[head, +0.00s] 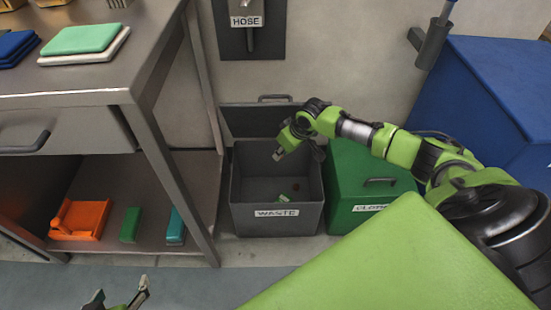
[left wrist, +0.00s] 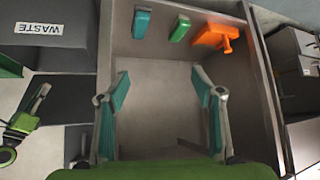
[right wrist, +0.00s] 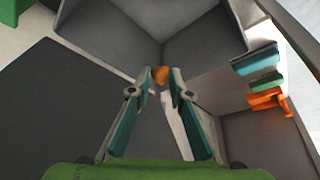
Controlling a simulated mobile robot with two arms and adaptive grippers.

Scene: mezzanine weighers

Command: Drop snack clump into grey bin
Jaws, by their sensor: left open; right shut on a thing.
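The grey bin (head: 250,190) labelled WASTE stands open on the floor, its lid (head: 255,120) raised against the wall. My right gripper (head: 280,153) is over the bin's opening. In the right wrist view its fingertips (right wrist: 161,80) are shut on a small orange-brown lump, the snack clump (right wrist: 161,73), with the grey bin walls (right wrist: 205,50) beyond. The clump cannot be made out in the head view. My left gripper (head: 120,292) is low at the bottom left, open and empty; its spread fingers also show in the left wrist view (left wrist: 160,92).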

